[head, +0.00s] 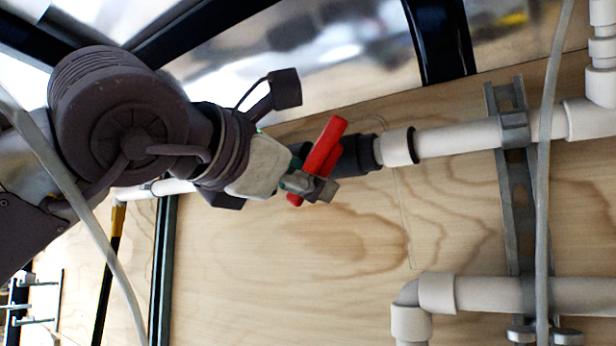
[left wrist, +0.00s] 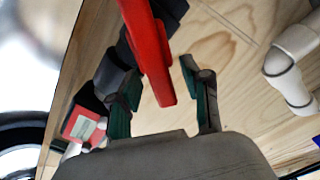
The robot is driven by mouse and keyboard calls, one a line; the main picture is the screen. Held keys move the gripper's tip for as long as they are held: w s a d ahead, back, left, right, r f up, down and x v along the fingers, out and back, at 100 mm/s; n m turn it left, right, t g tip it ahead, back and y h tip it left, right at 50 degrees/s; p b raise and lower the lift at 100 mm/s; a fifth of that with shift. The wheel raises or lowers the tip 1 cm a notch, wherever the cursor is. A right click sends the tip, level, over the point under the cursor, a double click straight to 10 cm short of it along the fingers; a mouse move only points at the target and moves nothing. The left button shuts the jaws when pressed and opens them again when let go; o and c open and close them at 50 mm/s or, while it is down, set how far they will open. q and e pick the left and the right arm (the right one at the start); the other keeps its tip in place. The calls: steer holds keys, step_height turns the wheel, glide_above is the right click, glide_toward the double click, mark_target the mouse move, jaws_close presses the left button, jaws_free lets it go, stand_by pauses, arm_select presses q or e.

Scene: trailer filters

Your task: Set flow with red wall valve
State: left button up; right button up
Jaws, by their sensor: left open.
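The red valve handle (head: 324,147) sits on a dark valve body (head: 362,153) in the white wall pipe. In the head view the handle slants from upper right to lower left. My left gripper (head: 312,186) is at the handle, its fingertips by the handle's lower part, which it partly hides. In the left wrist view the red handle (left wrist: 150,55) reaches down from the top, its free end between the two green-padded fingers (left wrist: 160,95). The fingers are apart, with gaps on both sides of the handle. My right gripper is not in view.
White pipe (head: 460,138) runs right from the valve to a metal strut (head: 517,190) on the plywood wall (head: 300,240). A lower white pipe with an elbow (head: 412,305) is at lower right. A dark frame bar (head: 162,270) stands at left.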

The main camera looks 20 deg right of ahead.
arm_select(q)
steer(key=v, duration=1.1)
steer(key=shift+s, duration=0.15)
